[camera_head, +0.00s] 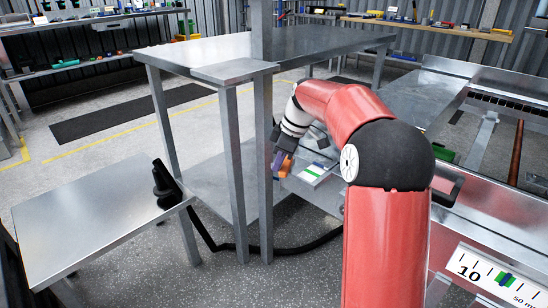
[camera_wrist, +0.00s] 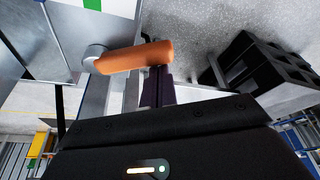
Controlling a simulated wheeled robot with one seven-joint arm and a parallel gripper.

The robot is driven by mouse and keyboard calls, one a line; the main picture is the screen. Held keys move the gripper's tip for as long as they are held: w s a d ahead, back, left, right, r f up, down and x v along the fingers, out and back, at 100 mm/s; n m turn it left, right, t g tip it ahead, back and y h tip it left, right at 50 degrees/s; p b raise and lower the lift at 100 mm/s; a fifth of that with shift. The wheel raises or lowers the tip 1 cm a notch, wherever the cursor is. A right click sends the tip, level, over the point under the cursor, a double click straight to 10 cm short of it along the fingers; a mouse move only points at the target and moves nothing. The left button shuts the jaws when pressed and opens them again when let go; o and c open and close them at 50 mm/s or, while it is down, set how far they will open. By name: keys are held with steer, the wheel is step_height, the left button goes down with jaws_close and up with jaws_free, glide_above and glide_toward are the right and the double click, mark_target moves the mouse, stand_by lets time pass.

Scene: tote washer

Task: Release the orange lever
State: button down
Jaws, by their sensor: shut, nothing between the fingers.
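The orange lever (camera_wrist: 135,57) lies across the upper middle of the wrist view, its left end on a pale round pivot (camera_wrist: 94,55). In the head view it is a small orange patch (camera_head: 285,170) beyond the table's front leg, partly hidden by my gripper. My gripper (camera_wrist: 160,80) is shut, with its dark fingers just below the lever's right end in the wrist view. The fingers are empty; I cannot tell whether they touch the lever. In the head view my gripper (camera_head: 278,160) is small beside the lever.
A steel table (camera_head: 310,45) with upright legs stands close to my wrist. A white panel with a green stripe (camera_head: 316,172) is right of the lever. A low steel table (camera_head: 90,225) is at left. A black crate (camera_wrist: 268,65) shows in the wrist view. Open floor lies below.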

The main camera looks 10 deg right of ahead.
steer(key=shift+s+d, duration=0.2)
steer(key=shift+d, duration=0.15)
stand_by(0.5)
